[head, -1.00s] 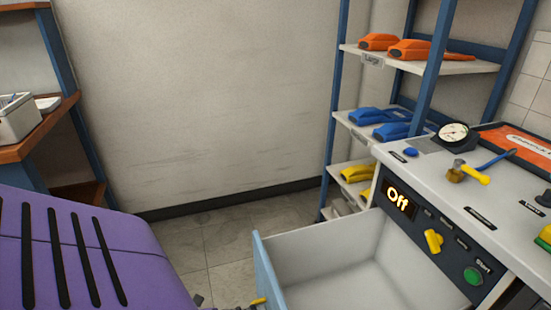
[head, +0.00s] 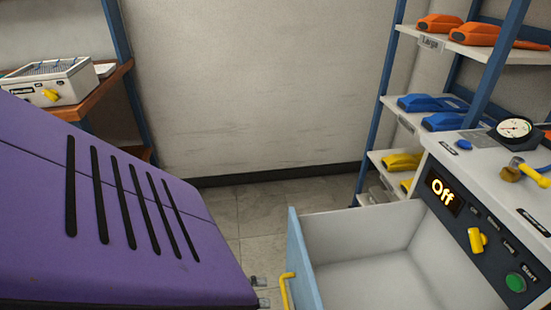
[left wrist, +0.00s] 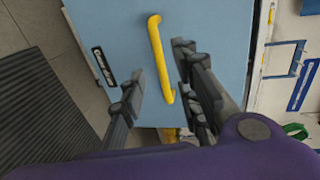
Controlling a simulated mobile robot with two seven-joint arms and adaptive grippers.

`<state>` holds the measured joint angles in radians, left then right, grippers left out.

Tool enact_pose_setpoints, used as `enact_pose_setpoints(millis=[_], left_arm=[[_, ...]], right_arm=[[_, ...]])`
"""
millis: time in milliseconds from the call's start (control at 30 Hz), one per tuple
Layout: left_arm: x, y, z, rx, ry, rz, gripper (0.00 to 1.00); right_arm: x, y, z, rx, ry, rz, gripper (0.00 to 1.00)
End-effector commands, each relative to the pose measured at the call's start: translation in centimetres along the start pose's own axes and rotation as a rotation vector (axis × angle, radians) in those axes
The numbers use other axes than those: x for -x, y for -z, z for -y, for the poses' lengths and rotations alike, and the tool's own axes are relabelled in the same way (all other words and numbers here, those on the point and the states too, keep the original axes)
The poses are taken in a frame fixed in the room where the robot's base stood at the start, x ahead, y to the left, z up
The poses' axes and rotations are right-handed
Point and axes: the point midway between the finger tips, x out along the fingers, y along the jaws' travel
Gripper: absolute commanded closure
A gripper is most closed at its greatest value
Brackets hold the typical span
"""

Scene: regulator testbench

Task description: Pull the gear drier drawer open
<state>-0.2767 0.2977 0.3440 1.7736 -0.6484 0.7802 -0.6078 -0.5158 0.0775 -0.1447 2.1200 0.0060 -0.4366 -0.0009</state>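The gear drier drawer (head: 298,255) stands well open from the bench front. Its white inside is empty where it shows. Its front is light blue with a yellow bar handle (head: 286,290), which also shows in the left wrist view (left wrist: 160,58). My left gripper (left wrist: 158,68) is open, one dark finger on each side of the handle, with gaps between. In the head view only small bits of my left gripper (head: 262,291) show, just left of the handle; my purple arm hides the rest. My right gripper is in neither view.
The drier panel (head: 465,222) reads "Off" and has a yellow knob and a green start button. A shelf rack (head: 380,130) with orange, blue and yellow items stands behind the drawer. A white box (head: 65,82) sits on a wooden shelf at left. Floor left of the drawer is clear.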

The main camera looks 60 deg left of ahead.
Motion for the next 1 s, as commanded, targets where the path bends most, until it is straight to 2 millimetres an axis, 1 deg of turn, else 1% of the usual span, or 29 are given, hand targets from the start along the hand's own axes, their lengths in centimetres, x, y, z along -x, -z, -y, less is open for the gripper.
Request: enact_pose_setpoints(millis=[33, 100, 200, 300, 433, 1000], left_arm=[[1.1, 0.0, -0.1, 0.002, -0.003, 0.002, 0.7], [2.2, 0.0, -0.1, 0.002, -0.003, 0.002, 0.7], [3.4, -0.1, -0.1, 0.0, -0.002, 0.001, 0.7], [4.1, 0.0, 0.0, 0.0, 0.0, 0.0, 0.7], [4.4, 0.0, 0.0, 0.0, 0.0, 0.0, 0.7], [4.3, -0.1, -0.1, 0.012, -0.003, 0.004, 0.7]], right_arm=[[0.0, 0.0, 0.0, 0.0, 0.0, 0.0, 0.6], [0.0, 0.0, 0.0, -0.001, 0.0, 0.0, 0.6], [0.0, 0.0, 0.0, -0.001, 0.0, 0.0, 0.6], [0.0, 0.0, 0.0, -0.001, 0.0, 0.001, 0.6], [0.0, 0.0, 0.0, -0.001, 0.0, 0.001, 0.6], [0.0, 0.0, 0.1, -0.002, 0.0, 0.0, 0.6]])
